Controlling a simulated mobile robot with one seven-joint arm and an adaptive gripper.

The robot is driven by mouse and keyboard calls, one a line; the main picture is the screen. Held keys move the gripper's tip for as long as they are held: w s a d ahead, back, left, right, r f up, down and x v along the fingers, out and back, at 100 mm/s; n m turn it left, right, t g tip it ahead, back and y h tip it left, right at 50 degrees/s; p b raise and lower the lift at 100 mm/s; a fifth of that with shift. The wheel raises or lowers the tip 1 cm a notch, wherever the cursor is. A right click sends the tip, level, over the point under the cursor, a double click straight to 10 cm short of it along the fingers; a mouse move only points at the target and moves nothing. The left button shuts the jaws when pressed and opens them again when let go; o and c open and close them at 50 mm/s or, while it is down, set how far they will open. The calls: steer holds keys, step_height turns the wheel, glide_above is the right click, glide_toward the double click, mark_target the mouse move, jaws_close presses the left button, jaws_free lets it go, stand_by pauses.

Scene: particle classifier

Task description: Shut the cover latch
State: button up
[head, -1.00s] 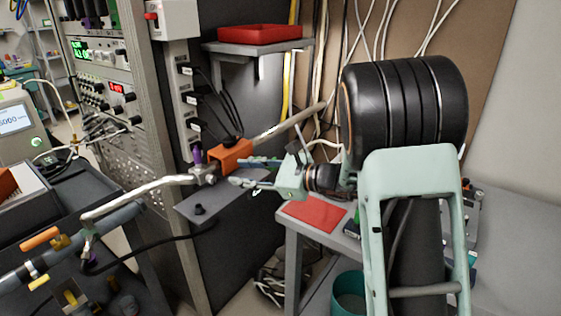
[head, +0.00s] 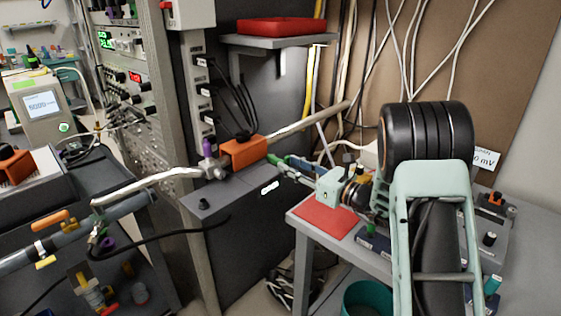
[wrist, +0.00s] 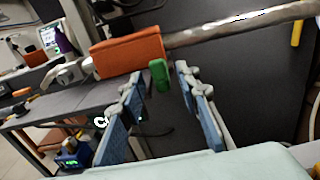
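An orange cover block (head: 243,151) sits around a pale pipe above a grey shelf. It fills the upper left of the wrist view (wrist: 127,53). A green tab (wrist: 159,75) sticks out at its lower right end and looks like the latch. My gripper (head: 277,167) is to the right of the block in the head view. In the wrist view my gripper (wrist: 160,84) is open, with its two blue-grey fingers apart. The green tab appears in the gap between the fingertips. I cannot tell whether either finger touches it.
A purple-capped fitting (head: 209,150) joins the pipe left of the block. The grey shelf (head: 205,201) is below the block. A red tray (head: 285,27) stands on a higher shelf. A table with a red mat (head: 325,220) is below my gripper. Black cables hang behind the block.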

mark_target(280, 159)
steer(key=x, duration=0.5)
steer(key=shift+d, duration=0.1)
jaws_close()
